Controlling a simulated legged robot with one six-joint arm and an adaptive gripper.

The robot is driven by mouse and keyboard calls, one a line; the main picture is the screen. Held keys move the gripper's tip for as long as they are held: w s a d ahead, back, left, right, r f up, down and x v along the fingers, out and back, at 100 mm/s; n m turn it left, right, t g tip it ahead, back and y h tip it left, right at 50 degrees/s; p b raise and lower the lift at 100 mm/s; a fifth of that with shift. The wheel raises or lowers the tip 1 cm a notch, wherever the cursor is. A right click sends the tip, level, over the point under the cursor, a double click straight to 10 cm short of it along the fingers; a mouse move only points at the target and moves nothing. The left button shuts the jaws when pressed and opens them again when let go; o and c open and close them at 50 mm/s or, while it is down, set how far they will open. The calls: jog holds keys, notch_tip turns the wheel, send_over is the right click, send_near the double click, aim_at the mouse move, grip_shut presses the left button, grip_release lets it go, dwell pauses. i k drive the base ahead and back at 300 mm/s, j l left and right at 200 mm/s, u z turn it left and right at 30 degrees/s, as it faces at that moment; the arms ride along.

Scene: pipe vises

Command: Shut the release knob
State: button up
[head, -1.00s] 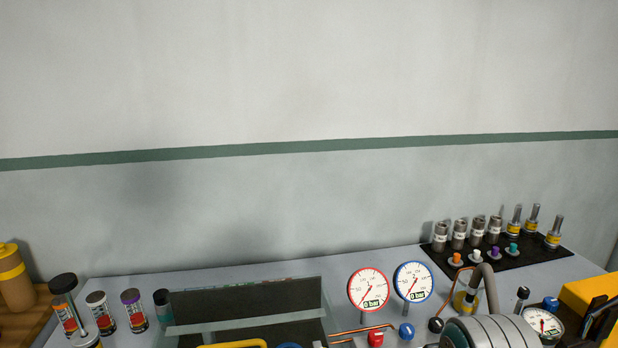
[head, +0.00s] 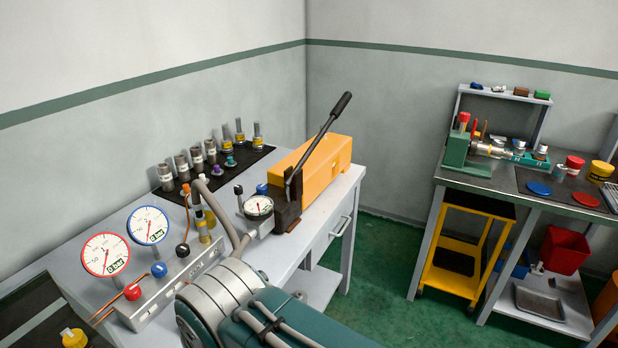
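An orange hand pump (head: 318,160) with a long black-gripped lever (head: 325,130) stands on the bench. At its near end are a round gauge (head: 258,207), a blue knob (head: 262,188) and a small black-topped part (head: 238,190). A metal block to the left carries a red knob (head: 132,291), a blue knob (head: 159,269) and a black knob (head: 182,250). I cannot tell which knob is the release knob, or whether any is open or shut.
A red-rimmed gauge (head: 106,255) and a blue-rimmed gauge (head: 148,225) rise from the block; both read 0 bar. Metal fittings stand on a black mat (head: 215,168) by the wall. Right, beyond open green floor (head: 385,240), are a second bench and a yellow cart (head: 462,250).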

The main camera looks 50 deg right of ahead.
aim_at(261, 188)
jog(key=k+z, duration=0.25)
jog(key=z, duration=0.15)
jog(key=k+l+z, duration=0.1)
jog(key=k+z, duration=0.25)
jog(key=i+j+z, duration=0.2)
jog(key=j+z, duration=0.25)
jog(key=i+j+z, duration=0.2)
jog(key=z, duration=0.25)
jog(key=i, duration=0.3)
